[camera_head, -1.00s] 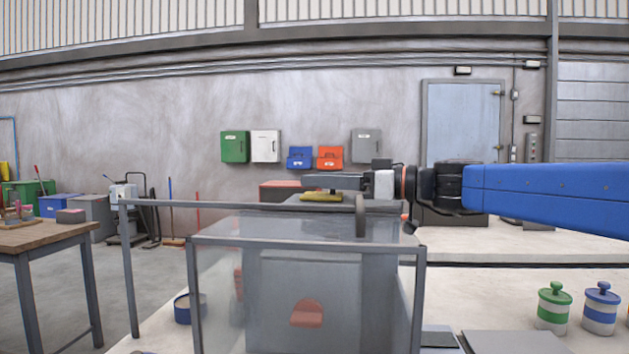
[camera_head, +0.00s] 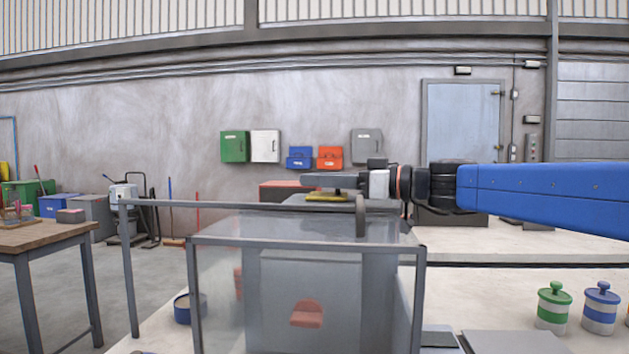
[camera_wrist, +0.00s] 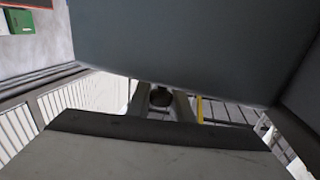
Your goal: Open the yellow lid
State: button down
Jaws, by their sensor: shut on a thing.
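The yellow lid (camera_head: 329,198) lies on top of the grey machine (camera_head: 310,280), behind the clear guard. My gripper (camera_head: 332,184) reaches in from the right, just above the lid. A short stem shows between the gripper and the lid. In the wrist view, my gripper (camera_wrist: 162,98) is shut on a dark round part, seemingly the lid's knob. A thin yellow strip shows beside the fingers there. Large grey surfaces hide most of the lid in that view, and I cannot tell how far it is turned or raised.
A clear guard with a grey frame (camera_head: 305,242) stands in front of the machine, and a grey rail (camera_head: 240,204) runs close below my arm. Green-lidded (camera_head: 553,308) and blue-lidded (camera_head: 601,308) jars stand at the right. A wooden table (camera_head: 45,238) is at the left.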

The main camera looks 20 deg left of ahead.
aim_at(350, 198)
jog(key=d, duration=0.2)
jog(key=w+d, duration=0.1)
jog(key=d, duration=0.3)
jog(key=shift+w, duration=0.25)
jog(key=c, duration=1.6)
grip_release()
jog(key=d, duration=1.7)
jog(key=shift+s+d, duration=0.25)
